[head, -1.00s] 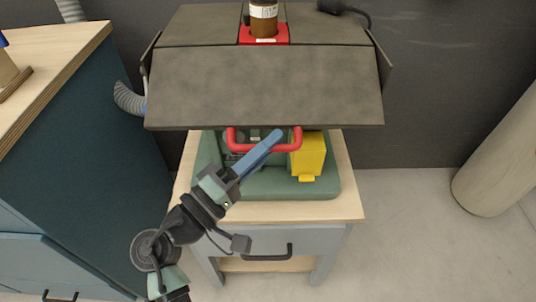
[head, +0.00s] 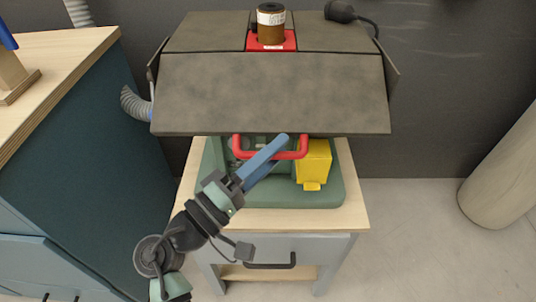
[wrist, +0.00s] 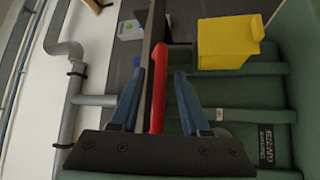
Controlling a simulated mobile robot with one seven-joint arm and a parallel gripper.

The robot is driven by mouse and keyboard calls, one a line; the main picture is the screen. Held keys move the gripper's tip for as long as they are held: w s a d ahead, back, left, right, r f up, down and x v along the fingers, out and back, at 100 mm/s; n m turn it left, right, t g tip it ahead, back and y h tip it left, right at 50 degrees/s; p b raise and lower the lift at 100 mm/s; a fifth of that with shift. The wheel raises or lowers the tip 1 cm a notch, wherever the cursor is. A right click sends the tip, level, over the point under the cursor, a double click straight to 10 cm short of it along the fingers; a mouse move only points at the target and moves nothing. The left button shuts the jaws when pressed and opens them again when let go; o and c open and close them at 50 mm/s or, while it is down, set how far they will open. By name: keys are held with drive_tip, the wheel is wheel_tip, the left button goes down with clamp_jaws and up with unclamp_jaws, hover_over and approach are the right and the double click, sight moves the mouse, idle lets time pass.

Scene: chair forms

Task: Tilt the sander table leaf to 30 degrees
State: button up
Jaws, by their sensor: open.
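The sander table leaf (head: 270,95) is a wide dark grey panel sloping down toward the front. It is hinged along the flat grey table top (head: 205,33). A red handle (head: 238,149) shows below the leaf's front edge, over the green sander base (head: 215,185). My gripper (head: 280,145) reaches up from the lower left to the handle, with blue fingers. In the wrist view my gripper (wrist: 160,73) is open, and the red handle (wrist: 158,95) runs between its two fingers. I cannot tell whether either finger touches it.
A yellow box (head: 314,163) stands right of the handle. A brown-and-white spindle (head: 271,22) rises from a red insert. A wooden-topped cabinet (head: 75,65) stands left with a grey hose (head: 137,104) beside it. A pale cylinder (head: 500,175) leans right; floor there is clear.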

drive_tip(key=shift+a, duration=0.1)
drive_tip(key=p+v, duration=0.1)
drive_tip(key=v, duration=1.2)
drive_tip(key=shift+f, duration=0.1)
